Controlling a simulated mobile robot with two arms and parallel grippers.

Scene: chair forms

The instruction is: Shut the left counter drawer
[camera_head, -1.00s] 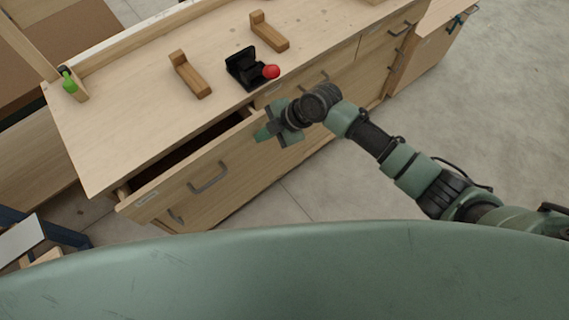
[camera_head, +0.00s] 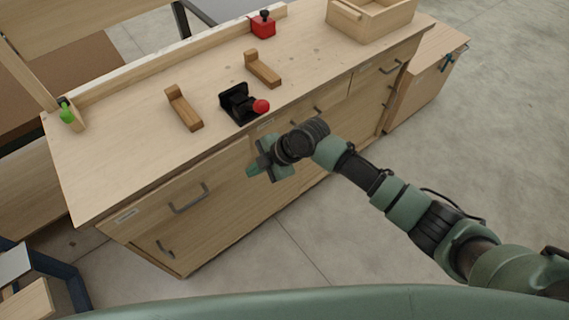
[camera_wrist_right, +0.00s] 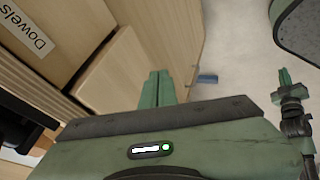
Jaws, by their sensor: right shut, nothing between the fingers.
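The left counter drawer (camera_head: 160,208), a light wood front with a grey bar handle (camera_head: 188,198), is at the left of the counter in the head view. Its front sits close under the worktop edge, and no open gap shows above it. My right gripper (camera_head: 252,171) is shut and empty at the right end of this drawer front. I cannot tell if its tips touch the wood. The wrist view shows the shut green fingers (camera_wrist_right: 158,88) near wood panels and a label reading "Dowels" (camera_wrist_right: 28,32).
The worktop (camera_head: 130,160) carries a black device with a red knob (camera_head: 240,104), two wooden brackets (camera_head: 184,108), a red box (camera_head: 262,25) and a wooden tray (camera_head: 385,22). A lower handle (camera_head: 165,248) shows below the drawer. Open floor (camera_head: 470,170) lies at the right.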

